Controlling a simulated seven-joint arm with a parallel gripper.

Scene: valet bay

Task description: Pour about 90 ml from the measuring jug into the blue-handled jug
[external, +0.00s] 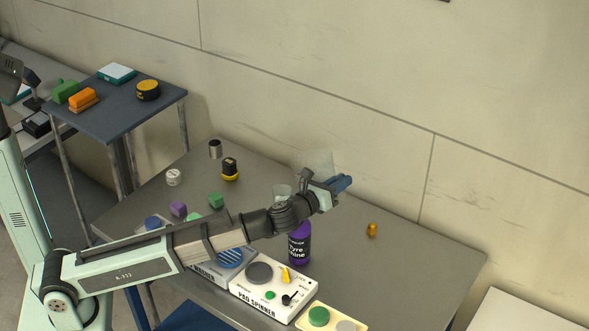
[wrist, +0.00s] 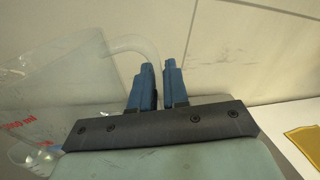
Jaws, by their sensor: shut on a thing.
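My gripper (external: 342,183) is shut on the clear handle of the measuring jug (external: 316,160), holding it above the table near the wall. The jug is transparent and faint, so its tilt and contents are hard to tell. In the wrist view the blue fingertips (wrist: 156,78) close around the handle, and the jug's clear wall (wrist: 65,90) with red ml markings fills the left side. A small clear vessel (external: 283,190) stands on the table below and left of the held jug. It may be the blue-handled jug, but I see no blue handle on it.
A purple bottle (external: 299,246) stands just below my wrist. A white pad spinner box (external: 272,285) is at the front. An orange piece (external: 372,230) lies to the right, with bare table around it. Green (external: 216,201) and purple (external: 178,210) blocks are at the left.

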